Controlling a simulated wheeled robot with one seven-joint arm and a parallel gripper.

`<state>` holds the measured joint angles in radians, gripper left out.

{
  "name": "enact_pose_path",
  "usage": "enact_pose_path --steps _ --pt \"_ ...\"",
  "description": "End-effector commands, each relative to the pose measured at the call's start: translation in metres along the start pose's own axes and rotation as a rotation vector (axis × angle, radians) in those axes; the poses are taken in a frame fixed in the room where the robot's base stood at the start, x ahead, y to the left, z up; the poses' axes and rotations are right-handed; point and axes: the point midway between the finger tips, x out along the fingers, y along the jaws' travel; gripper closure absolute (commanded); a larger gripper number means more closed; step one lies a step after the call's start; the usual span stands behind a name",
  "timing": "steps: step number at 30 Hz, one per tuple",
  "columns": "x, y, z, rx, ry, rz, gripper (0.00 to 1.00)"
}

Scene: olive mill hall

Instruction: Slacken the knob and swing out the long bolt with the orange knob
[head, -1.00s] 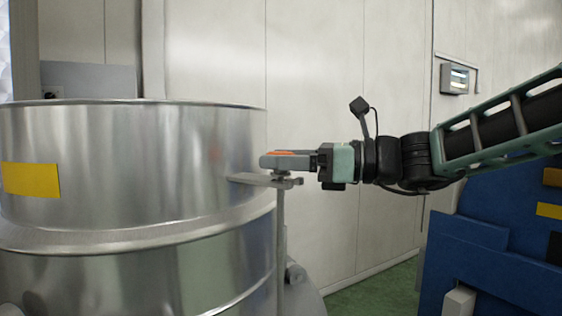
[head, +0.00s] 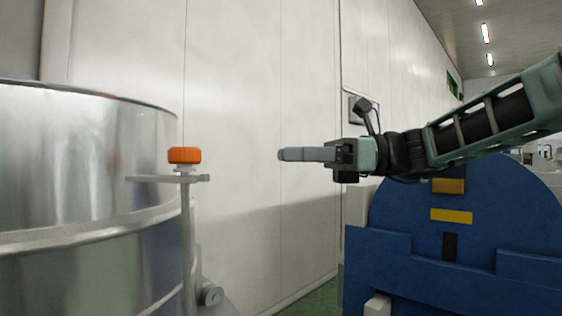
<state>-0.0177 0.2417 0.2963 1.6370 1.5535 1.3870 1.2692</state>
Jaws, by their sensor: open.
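The orange knob (head: 185,155) sits on top of the long bolt (head: 188,235), which stands upright beside the steel drum. The bolt passes by a flat metal lug (head: 160,179) that sticks out from the drum wall, with the knob just above it. My gripper (head: 282,155) is to the right of the knob, clear of it and pointing left at about the same height. It is open and empty, though its fingers overlap in this side view. The bolt's lower end is near a round pivot fitting (head: 211,296).
The large steel drum (head: 75,165) fills the left side. A blue machine guard (head: 400,260) with yellow labels stands at the right, below my arm. A pale panelled wall (head: 240,80) is behind. The space between gripper and knob is free.

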Motion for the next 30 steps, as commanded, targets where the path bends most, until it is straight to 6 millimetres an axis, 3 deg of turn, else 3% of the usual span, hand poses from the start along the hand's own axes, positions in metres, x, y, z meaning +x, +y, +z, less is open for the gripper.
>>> enact_pose_path --steps 6,11,14,17,20,24,27,30 --pt "0.0 0.0 0.0 0.0 0.0 0.0 0.34" --pt "0.0 0.0 0.0 0.0 0.0 0.0 0.73" --pt "0.001 -0.001 -0.006 -0.005 0.024 -0.009 0.73" --pt "0.005 -0.003 -0.035 -0.037 0.137 -0.049 0.73" --pt "0.003 -0.007 -0.089 -0.126 0.363 -0.117 0.73" --pt "-0.026 -0.017 -0.168 -0.385 0.764 -0.197 0.73" --pt "-0.056 -0.026 -0.201 -0.638 1.023 -0.214 0.73" --pt "-0.08 -0.036 -0.212 -0.943 1.237 -0.202 0.73"
